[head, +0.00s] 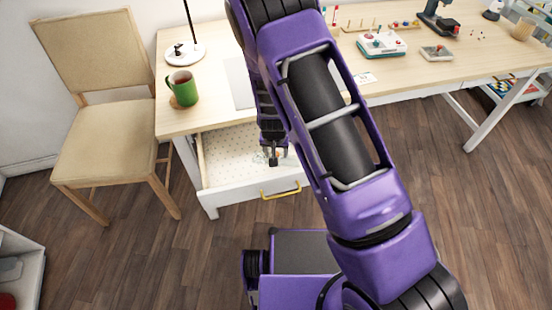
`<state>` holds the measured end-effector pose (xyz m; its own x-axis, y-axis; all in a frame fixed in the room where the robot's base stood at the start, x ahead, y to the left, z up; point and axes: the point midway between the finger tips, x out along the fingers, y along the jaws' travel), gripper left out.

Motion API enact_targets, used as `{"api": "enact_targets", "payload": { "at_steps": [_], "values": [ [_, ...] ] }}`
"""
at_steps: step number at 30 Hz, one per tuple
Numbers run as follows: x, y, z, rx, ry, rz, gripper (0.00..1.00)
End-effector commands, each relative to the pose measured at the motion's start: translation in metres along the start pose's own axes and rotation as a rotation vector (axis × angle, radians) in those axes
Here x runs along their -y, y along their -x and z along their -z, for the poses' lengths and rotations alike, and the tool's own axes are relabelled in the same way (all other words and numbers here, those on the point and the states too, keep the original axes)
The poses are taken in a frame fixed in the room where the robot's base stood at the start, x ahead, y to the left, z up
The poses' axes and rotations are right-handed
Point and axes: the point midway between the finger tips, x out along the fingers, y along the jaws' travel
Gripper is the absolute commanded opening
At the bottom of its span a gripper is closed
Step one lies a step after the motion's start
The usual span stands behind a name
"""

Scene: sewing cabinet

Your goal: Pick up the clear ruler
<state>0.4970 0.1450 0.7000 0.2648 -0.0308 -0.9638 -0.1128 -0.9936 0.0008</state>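My gripper (273,160) points down into the open drawer (222,160) of the table, near the drawer's front and right part. Small pale or clear bits show right around its fingertips, too small to make out. I cannot pick out the clear ruler for certain; it may be among these bits or hidden behind my arm. The fingers look dark and close together, but I cannot tell whether they are open, shut or holding something.
The drawer has a yellow handle (281,191) in front. A green mug (183,88) and a white lamp base (185,53) stand on the table's left end. A beige chair (107,130) is at left. A white-and-teal device (381,44) sits at the back right.

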Motion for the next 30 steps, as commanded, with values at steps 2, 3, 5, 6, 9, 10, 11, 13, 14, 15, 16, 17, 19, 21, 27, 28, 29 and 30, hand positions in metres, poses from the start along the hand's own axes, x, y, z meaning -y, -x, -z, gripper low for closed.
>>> {"api": "enact_targets", "payload": {
  "at_steps": [2, 3, 5, 6, 9, 10, 11, 13, 14, 15, 16, 17, 19, 21, 27, 28, 29, 30],
  "values": [
    [0.0006, -0.0016, 0.0005, -0.001, 0.000, 0.001, 0.61],
    [0.0006, -0.0015, 0.0006, -0.001, 0.000, 0.001, 0.61],
    [0.0007, -0.0013, 0.0005, -0.001, 0.000, 0.001, 0.61],
    [0.0006, -0.0012, 0.0005, -0.001, 0.000, 0.001, 0.61],
    [0.0006, -0.0012, 0.0004, -0.001, 0.000, 0.001, 0.48],
    [0.0006, -0.0012, 0.0004, -0.001, 0.000, 0.001, 0.43],
    [0.0006, -0.0012, 0.0003, -0.001, 0.000, 0.001, 0.37],
    [0.0005, -0.0011, 0.0003, -0.001, 0.000, 0.001, 0.25],
    [0.0005, -0.0011, 0.0003, -0.001, 0.000, 0.001, 0.19],
    [0.0005, -0.0011, 0.0003, -0.001, 0.000, 0.001, 0.12],
    [0.0005, -0.0011, 0.0003, -0.001, 0.000, 0.001, 0.07],
    [0.0005, -0.0011, 0.0003, -0.001, 0.000, 0.001, 0.01],
    [0.0005, -0.0011, 0.0003, -0.001, 0.000, 0.001, 0.00],
    [0.0005, -0.0010, 0.0003, -0.001, 0.000, 0.001, 0.00],
    [0.0006, -0.0008, 0.0005, -0.001, 0.000, 0.001, 0.00],
    [0.0006, -0.0002, 0.0007, -0.001, 0.000, 0.001, 0.00],
    [0.0007, 0.0011, 0.0011, -0.001, 0.000, 0.001, 0.00],
    [0.0007, 0.0038, 0.0020, -0.002, 0.000, 0.001, 0.00]
  ]
}}
